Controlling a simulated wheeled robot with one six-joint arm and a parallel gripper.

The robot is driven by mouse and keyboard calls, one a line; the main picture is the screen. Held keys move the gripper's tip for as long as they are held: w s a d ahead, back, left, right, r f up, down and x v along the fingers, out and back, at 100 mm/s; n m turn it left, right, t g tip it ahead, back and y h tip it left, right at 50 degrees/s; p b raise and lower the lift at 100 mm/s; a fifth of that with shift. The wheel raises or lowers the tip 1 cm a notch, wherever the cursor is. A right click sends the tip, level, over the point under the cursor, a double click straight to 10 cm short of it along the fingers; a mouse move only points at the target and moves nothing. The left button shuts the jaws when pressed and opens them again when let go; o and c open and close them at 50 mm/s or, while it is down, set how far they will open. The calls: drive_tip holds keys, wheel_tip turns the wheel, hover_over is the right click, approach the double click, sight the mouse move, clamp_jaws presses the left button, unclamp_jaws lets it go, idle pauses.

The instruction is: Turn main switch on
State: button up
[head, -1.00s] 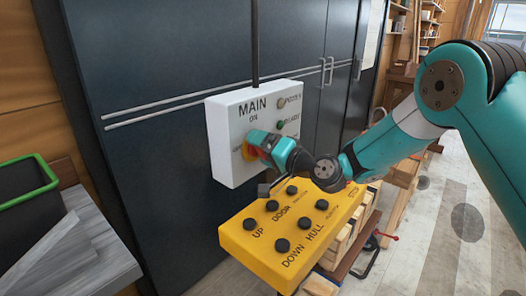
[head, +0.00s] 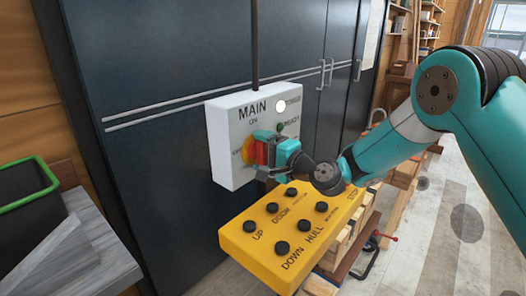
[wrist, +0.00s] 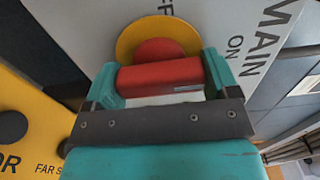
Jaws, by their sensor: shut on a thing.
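The white MAIN box (head: 221,127) hangs in front of the dark cabinet. Its main switch has a yellow disc (head: 248,149) and a red handle (head: 262,153), which looks upright below the ON label. The red handle also shows in the wrist view (wrist: 160,79), with the yellow disc behind it (wrist: 128,42). My gripper (head: 265,151) is shut on the handle, one teal finger at each end of it. The upper right lamp (head: 281,106) on the box glows white. The green READY lamp (head: 281,127) looks dark. My gripper hides part of the switch.
A yellow button box (head: 265,224) with several black buttons sits just below my gripper. A grey bench (head: 85,250) with a dark green-rimmed bin (head: 28,205) stands at the left. Wooden pieces and a clamp lie below right. Floor at the right is open.

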idle(0.3)
drive_tip(key=o, duration=0.8)
drive_tip(key=shift+s+d+f+b, duration=0.15)
drive_tip(key=shift+s+d+b, duration=0.15)
drive_tip(key=shift+d+b, duration=0.1)
drive_tip(key=b+v, duration=0.7)
drive_tip(key=v, duration=0.9)
drive_tip(key=shift+s+d, duration=0.2)
